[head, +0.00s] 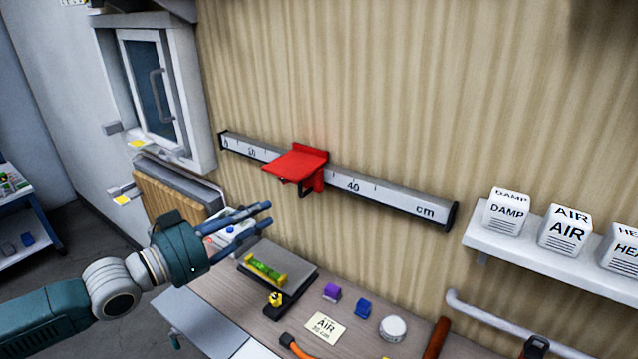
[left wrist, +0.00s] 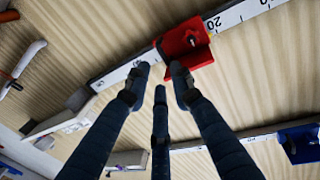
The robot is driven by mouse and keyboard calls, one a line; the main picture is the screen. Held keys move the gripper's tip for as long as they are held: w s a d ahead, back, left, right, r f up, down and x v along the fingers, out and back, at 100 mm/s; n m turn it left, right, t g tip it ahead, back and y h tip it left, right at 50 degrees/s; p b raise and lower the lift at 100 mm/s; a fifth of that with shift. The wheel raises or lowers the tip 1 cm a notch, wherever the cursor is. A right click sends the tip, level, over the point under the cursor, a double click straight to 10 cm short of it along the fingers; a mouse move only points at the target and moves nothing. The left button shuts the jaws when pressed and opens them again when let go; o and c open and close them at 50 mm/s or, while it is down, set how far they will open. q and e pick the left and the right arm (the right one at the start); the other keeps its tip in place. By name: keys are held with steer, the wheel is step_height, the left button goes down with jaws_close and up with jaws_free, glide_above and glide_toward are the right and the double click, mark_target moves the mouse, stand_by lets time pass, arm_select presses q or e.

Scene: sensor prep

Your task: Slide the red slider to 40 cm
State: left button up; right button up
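The red slider (head: 297,165) sits on the wall-mounted ruler rail (head: 400,196) in the head view, between the 20 mark and the 40 mark, with the 40 to its right. In the left wrist view the red slider (left wrist: 187,43) is just beyond the fingertips, beside an upside-down 20. My left gripper (head: 268,215) is below and left of the slider in the head view, its fingers apart and empty. Its three dark fingers (left wrist: 160,80) are spread in the left wrist view. I cannot tell whether a fingertip touches the slider. My right gripper is not in view.
A shelf (head: 540,255) with labelled blocks is right. A blue slider (left wrist: 300,145) shows on another rail.

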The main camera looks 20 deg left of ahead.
mark_target(301, 190)
arm_select(q)
steer(key=x, duration=0.2)
steer(key=p+x, duration=0.1)
steer(key=x, duration=0.1)
steer(key=r+x, duration=0.1)
steer(key=x, duration=0.1)
steer(key=shift+w+d+p, duration=0.15)
steer(key=shift+p, duration=0.15)
steer(key=shift+p+x, duration=0.35)
steer(key=shift+x, duration=0.75)
steer(key=shift+w+d+f, duration=0.1)
steer(key=shift+w+d, duration=0.2)
steer(key=shift+w, duration=0.15)
jaws_close()
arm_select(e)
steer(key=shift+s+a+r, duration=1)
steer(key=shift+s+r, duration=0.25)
